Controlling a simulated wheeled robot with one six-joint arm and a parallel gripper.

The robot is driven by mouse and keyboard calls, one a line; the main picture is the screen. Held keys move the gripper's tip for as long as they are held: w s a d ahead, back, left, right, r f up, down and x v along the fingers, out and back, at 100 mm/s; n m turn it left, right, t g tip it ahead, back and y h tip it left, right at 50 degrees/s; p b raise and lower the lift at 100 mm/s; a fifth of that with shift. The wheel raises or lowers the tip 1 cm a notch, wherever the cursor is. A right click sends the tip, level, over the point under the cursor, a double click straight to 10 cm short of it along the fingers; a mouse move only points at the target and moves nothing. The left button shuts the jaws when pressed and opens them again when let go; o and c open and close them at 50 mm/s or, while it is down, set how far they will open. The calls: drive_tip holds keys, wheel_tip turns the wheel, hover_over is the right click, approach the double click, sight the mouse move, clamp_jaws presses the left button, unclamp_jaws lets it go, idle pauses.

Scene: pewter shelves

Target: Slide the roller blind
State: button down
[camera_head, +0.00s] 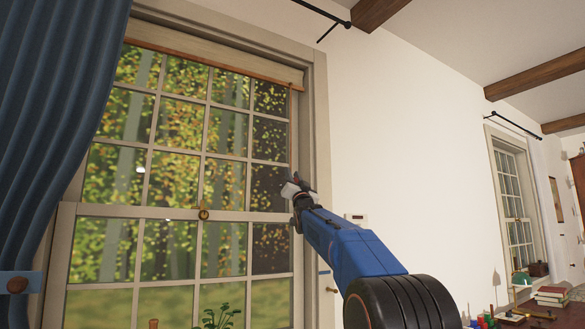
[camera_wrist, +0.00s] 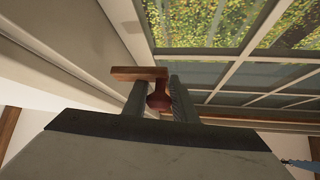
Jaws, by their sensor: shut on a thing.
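The roller blind (camera_head: 220,46) is a beige strip with a wooden bottom edge, across the top of the large window in the head view. Most of the glass below it is uncovered. A thin orange-brown line (camera_head: 291,120) runs down the window's right side from the blind toward my gripper (camera_head: 297,186). In the wrist view my gripper (camera_wrist: 159,103) is shut on a dark red knob (camera_wrist: 158,98). A short wooden piece (camera_wrist: 140,74) adjoins the knob. In the head view my gripper hides the knob.
A blue curtain (camera_head: 55,110) hangs at the left of the window. A gold latch (camera_head: 203,214) is on the middle sash bar. White wall (camera_head: 420,150) lies to the right. A table with books (camera_head: 552,296) and small items stands at the lower right.

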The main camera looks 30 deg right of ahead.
drive_tip(key=f, duration=3.3)
drive_tip(key=shift+d+f, duration=0.2)
drive_tip(key=c, duration=1.5)
unclamp_jaws()
drive_tip(key=shift+s, duration=0.1)
drive_tip(key=v, duration=1.7)
drive_tip(key=shift+a+f, duration=0.1)
drive_tip(key=shift+f, duration=0.05)
